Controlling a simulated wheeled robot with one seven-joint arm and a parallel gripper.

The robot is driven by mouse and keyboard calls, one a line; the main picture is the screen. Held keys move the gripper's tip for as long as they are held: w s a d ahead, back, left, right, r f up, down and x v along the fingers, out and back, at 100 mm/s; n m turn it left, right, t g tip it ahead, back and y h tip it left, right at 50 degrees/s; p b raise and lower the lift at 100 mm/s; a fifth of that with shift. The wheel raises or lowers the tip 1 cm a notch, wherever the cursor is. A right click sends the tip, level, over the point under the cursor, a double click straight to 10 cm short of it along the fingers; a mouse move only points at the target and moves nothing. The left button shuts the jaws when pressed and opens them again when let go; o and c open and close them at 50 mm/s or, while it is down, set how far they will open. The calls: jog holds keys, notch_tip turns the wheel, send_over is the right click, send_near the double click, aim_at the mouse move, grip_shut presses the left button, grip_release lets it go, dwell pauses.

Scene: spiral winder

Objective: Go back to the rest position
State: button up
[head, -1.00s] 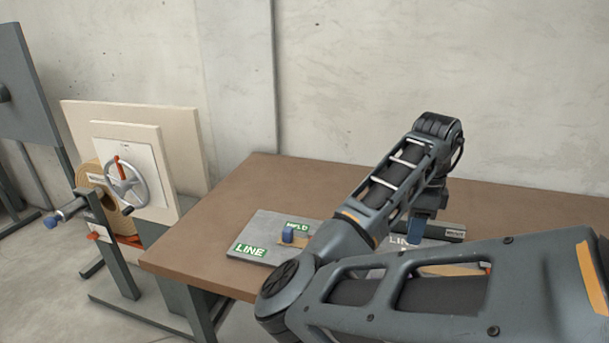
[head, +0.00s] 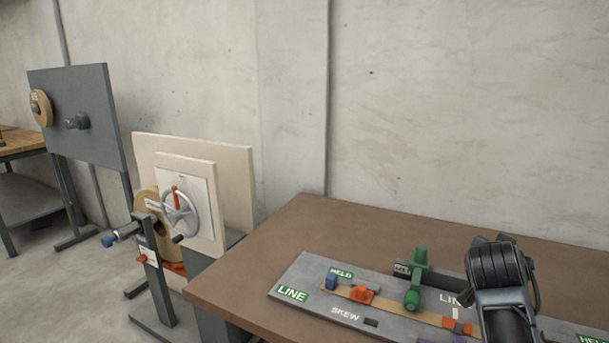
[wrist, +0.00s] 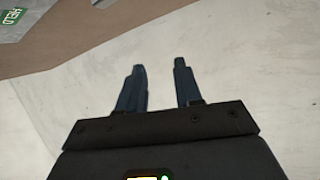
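My gripper shows in the wrist view (wrist: 160,85), with its two dark blue fingers apart and nothing between them. In the head view my arm's dark end stands at the lower right, in front of the table; the fingers are hidden there. The grey board (head: 290,275) lies on the brown table (head: 245,260), with a LINE label at its left.
A winder with a spoked handwheel (head: 180,212) and cream panels (head: 235,180) stands left of the table. A grey panel on a stand (head: 78,120) and a wooden bench (head: 20,145) are farther left. Bare floor lies between them.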

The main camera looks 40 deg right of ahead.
jog(key=a+f+n+t+y, duration=0.4)
jog(key=a+n, duration=0.4)
jog(key=a, duration=0.4)
jog(key=a+f+n+t+y, duration=0.2)
jog(key=a+f+n+t, duration=0.2)
jog(key=a+n+t, duration=0.5)
jog(key=s+a+r+y, duration=0.1)
jog(key=s+a+y, duration=0.1)
jog(key=s+a, duration=0.2)
jog(key=s+a+r+y, duration=0.1)
jog(key=s+a, duration=0.4)
jog(key=a, duration=0.6)
jog(key=s+a+r+y, duration=0.2)
jog(key=s+a+y, duration=0.2)
jog(key=a, duration=0.4)
jog(key=shift+s+a+n, duration=0.2)
jog(key=shift+s+n, duration=0.2)
jog(key=shift+s, duration=0.35)
jog(key=shift+c, duration=0.2)
